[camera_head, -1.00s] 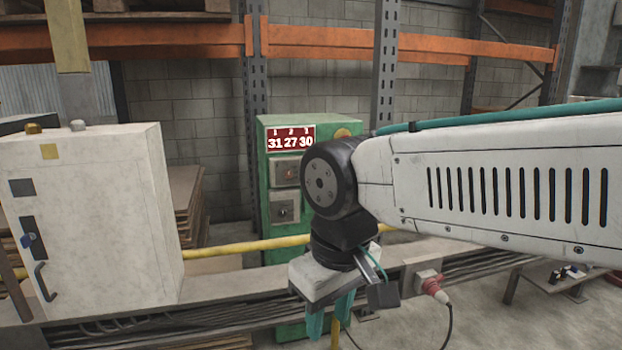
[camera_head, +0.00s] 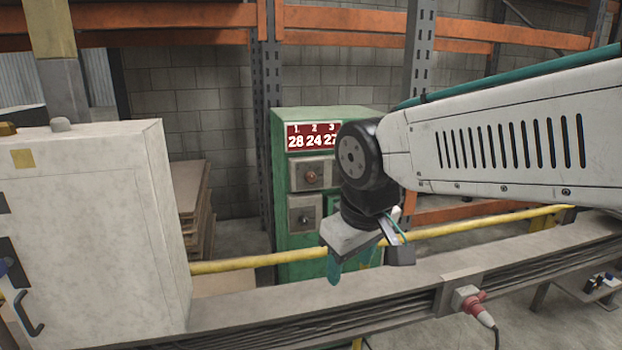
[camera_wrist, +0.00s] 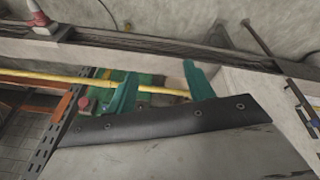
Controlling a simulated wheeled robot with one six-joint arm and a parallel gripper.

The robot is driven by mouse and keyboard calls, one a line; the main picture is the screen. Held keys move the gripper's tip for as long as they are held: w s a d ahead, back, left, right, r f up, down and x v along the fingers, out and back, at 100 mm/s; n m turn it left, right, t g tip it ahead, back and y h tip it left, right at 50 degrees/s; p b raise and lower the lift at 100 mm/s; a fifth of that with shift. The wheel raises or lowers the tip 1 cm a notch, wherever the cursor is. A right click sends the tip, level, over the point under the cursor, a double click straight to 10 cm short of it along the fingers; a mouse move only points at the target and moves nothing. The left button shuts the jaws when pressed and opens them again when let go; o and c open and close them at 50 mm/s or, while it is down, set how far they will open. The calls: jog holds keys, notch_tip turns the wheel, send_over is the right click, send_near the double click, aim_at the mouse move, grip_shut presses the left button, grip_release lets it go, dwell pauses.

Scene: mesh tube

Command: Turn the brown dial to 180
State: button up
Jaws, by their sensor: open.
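A green cabinet (camera_head: 283,118) stands behind the rail, with a red display (camera_head: 313,136) reading 28, 24 and 27 under 1, 2 and 3. Below it, a grey plate carries a brownish knob (camera_head: 311,177), which looks like the brown dial. A second plate below carries a darker knob (camera_head: 304,219). I cannot read either knob's angle. My gripper (camera_head: 334,270) hangs fingers down, in front of the cabinet's lower part, right of and below the knobs. In the wrist view, its teal fingers (camera_wrist: 158,84) are spread and empty. My arm hides the cabinet's right part.
A yellow pipe (camera_head: 250,261) and a grey rail (camera_head: 265,320) run across in front of the cabinet. A white cabinet (camera_head: 90,220) stands close at left. A red plug (camera_head: 473,306) sticks out of the rail at right. Orange shelving (camera_head: 350,20) stands behind.

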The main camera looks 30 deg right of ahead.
jog(key=w+d+n+t+h, duration=0.1)
jog(key=w+d, duration=0.2)
jog(key=w, duration=0.3)
jog(key=w+d+r+n+t, duration=0.1)
jog(key=w+d+n+t, duration=0.15)
jog(key=w, duration=0.35)
jog(key=w+d+t+h, duration=0.1)
jog(key=w+d, duration=0.3)
jog(key=w, duration=0.3)
jog(key=n+t+y, duration=0.1)
jog(key=n+t, duration=0.6)
jog(key=n, duration=0.2)
send_near(313, 178)
notch_tip(313, 178, down, 3)
jog(key=d+n+t+y, duration=0.2)
jog(key=n+t+y, duration=0.15)
jog(key=n, duration=0.25)
jog(key=w, duration=0.8)
jog(key=shift+w+a+r, duration=0.1)
jog(key=shift+w+a, duration=0.05)
jog(key=shift+a, duration=0.05)
jog(key=shift+c, duration=0.3)
jog(key=c, duration=0.9)
